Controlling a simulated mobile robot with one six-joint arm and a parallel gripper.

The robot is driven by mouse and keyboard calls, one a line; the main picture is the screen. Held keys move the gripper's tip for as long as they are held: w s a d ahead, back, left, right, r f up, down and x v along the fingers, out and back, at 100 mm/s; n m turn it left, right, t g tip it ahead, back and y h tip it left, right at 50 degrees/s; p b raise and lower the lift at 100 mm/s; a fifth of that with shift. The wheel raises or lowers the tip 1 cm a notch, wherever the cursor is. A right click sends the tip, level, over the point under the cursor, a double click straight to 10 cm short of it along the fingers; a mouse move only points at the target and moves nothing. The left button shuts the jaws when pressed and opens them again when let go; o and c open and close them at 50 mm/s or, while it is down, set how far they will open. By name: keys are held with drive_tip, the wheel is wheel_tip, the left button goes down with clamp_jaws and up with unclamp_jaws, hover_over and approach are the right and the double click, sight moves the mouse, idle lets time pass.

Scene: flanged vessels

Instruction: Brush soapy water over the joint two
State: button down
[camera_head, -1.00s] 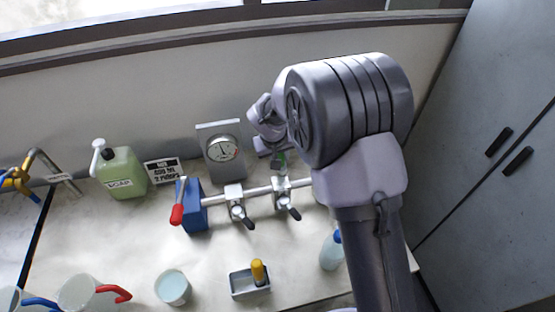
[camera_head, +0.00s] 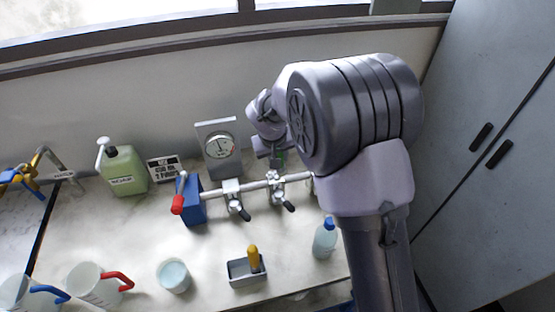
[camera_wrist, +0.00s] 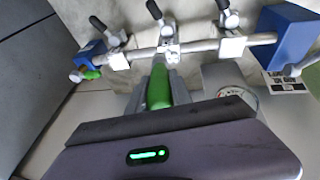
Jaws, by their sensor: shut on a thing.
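A horizontal metal pipe (camera_head: 254,186) carries clamped joints with black-handled levers. Three clamps show in the wrist view: the middle one (camera_wrist: 168,50), one at left (camera_wrist: 115,58) and one at right (camera_wrist: 232,45). In the head view, the middle clamp (camera_head: 275,181) is beside my arm. My gripper (camera_wrist: 158,98) is shut on a green-handled brush (camera_wrist: 158,86). The brush points at the middle clamp, its tip close to it; contact cannot be told. In the head view my arm mostly hides the gripper. A cup of pale blue liquid (camera_head: 174,276) stands at the front.
A blue block (camera_head: 192,202) with a red-handled lever ends the pipe. A gauge (camera_head: 218,147) stands behind it. A green soap bottle (camera_head: 123,172), a sign (camera_head: 162,169), two jugs (camera_head: 90,286) (camera_head: 22,294), a grey tray (camera_head: 236,276) with a yellow-handled item and a blue-capped bottle (camera_head: 325,238) surround it.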

drive_tip(key=shift+s+r+p, duration=0.1)
drive_tip(key=shift+r+p, duration=0.95)
drive_tip(key=shift+r, duration=1)
